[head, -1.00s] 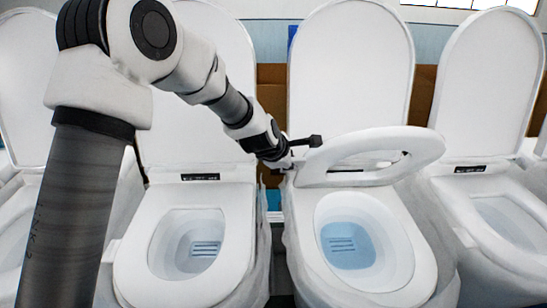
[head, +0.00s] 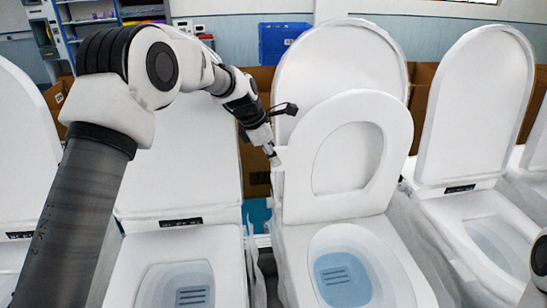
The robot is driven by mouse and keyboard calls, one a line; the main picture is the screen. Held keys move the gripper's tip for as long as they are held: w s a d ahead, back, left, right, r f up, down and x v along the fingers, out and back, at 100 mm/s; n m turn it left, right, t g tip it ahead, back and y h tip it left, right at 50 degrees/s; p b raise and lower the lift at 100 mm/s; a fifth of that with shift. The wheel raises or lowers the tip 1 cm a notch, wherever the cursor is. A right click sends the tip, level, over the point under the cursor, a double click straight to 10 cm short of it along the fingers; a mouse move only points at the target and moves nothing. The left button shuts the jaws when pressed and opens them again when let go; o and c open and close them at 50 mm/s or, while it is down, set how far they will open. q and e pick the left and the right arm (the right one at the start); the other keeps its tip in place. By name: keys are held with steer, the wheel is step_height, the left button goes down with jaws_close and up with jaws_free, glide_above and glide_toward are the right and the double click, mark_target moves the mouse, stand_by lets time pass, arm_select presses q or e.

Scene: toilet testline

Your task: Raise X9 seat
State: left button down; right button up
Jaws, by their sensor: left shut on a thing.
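The seat (head: 305,180) of the toilet right of centre is a white ring with an oval opening. It stands steeply raised on its hinge, leaning back towards the white lid (head: 350,50) behind it. The bowl (head: 343,275) below is uncovered. My left gripper (head: 274,157) is at the left edge of this seat and is shut on it. The fingertips are small and partly hidden, so the exact contact is hard to see. No X9 label is readable. My right gripper does not show.
A neighbouring toilet (head: 180,245) on the left and another (head: 480,220) on the right have raised lids. Cardboard (head: 258,150) and a blue bin (head: 280,42) are behind the row. A shelf (head: 95,20) stands at the back left.

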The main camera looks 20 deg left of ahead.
arm_select(q)
steer(key=shift+w+a+f, duration=0.1)
steer(key=shift+w+a, duration=0.1)
stand_by(0.3)
steer(key=c, duration=1.2)
jaws_free()
steer(key=shift+w, duration=0.1)
